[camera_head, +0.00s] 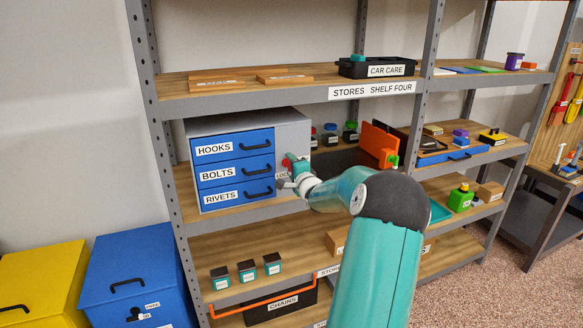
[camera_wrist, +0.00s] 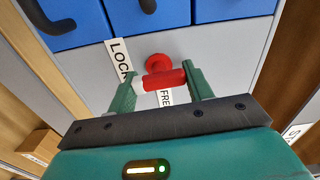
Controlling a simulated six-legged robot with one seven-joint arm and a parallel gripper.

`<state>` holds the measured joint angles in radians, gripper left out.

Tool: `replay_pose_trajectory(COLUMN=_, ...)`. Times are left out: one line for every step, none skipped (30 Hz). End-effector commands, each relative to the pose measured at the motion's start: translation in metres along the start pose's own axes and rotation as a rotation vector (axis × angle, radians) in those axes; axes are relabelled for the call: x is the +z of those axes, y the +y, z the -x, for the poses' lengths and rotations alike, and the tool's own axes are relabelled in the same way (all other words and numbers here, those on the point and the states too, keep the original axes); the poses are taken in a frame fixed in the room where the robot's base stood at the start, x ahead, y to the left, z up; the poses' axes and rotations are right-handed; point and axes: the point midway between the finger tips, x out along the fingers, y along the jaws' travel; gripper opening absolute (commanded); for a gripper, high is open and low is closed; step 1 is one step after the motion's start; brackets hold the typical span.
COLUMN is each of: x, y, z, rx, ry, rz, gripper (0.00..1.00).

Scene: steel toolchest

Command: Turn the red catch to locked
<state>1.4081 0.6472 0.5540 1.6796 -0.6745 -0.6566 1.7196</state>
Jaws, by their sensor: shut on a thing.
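The red catch (camera_wrist: 158,65) is on the grey panel of the toolchest (camera_head: 291,135), beside its blue drawers. In the wrist view its round knob and a red bar (camera_wrist: 165,80) show. A label reading LOCK (camera_wrist: 120,58) is left of the knob. A label reading FREE (camera_wrist: 166,98) is just below the bar, partly hidden, so the bar lies on the FREE side. My gripper (camera_wrist: 160,88) is shut on the red catch, with a green finger at each end of the bar. In the head view my gripper (camera_head: 290,179) is at the chest's right front and hides most of the catch.
Blue drawers labelled HOOKS (camera_head: 232,147), BOLTS (camera_head: 234,172) and RIVETS (camera_head: 236,193) are left of my gripper, with protruding black handles. Jars (camera_head: 331,135) and an orange panel (camera_head: 378,145) stand to the right. The upper shelf (camera_head: 240,98) is above.

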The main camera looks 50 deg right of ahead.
Motion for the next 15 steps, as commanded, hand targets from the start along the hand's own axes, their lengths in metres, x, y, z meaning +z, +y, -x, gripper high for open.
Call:
replay_pose_trajectory(x=0.0002, y=0.0002, z=-0.0001, rx=0.0, ry=0.0, rz=-0.02, gripper=0.28)
replay_pose_trajectory(x=0.0002, y=0.0002, z=0.0, rx=0.0, ry=0.0, rz=-0.03, gripper=0.28)
replay_pose_trajectory(x=0.0001, y=0.0003, z=0.0, rx=0.0, ry=0.0, rz=-0.042, gripper=0.28)
replay_pose_trajectory(x=0.0001, y=0.0004, z=0.0, rx=0.0, ry=0.0, rz=-0.05, gripper=0.28)
replay_pose_trajectory(x=0.0001, y=0.0005, z=0.0, rx=0.001, ry=0.0, rz=-0.058, gripper=0.28)
replay_pose_trajectory(x=0.0001, y=0.0006, z=0.0, rx=0.001, ry=0.0, rz=-0.065, gripper=0.28)
replay_pose_trajectory(x=0.0001, y=0.0006, z=0.0, rx=0.001, ry=0.0, rz=-0.069, gripper=0.28)
replay_pose_trajectory(x=0.0001, y=0.0006, z=0.0, rx=0.001, ry=0.0, rz=-0.073, gripper=0.28)
replay_pose_trajectory(x=0.0002, y=0.0007, z=0.0, rx=0.001, ry=0.0, rz=-0.077, gripper=0.28)
replay_pose_trajectory(x=0.0002, y=0.0007, z=0.0, rx=0.001, ry=0.0, rz=-0.079, gripper=0.28)
replay_pose_trajectory(x=0.0002, y=0.0007, z=0.0, rx=0.001, ry=0.0, rz=-0.081, gripper=0.28)
replay_pose_trajectory(x=0.0002, y=0.0007, z=0.0, rx=0.001, ry=0.0, rz=-0.082, gripper=0.28)
replay_pose_trajectory(x=0.0002, y=0.0007, z=0.0, rx=0.001, ry=0.0, rz=-0.083, gripper=0.28)
replay_pose_trajectory(x=0.0003, y=0.0007, z=-0.0001, rx=0.001, ry=0.0, rz=-0.083, gripper=0.28)
replay_pose_trajectory(x=0.0003, y=0.0007, z=-0.0001, rx=0.001, ry=0.0, rz=-0.084, gripper=0.28)
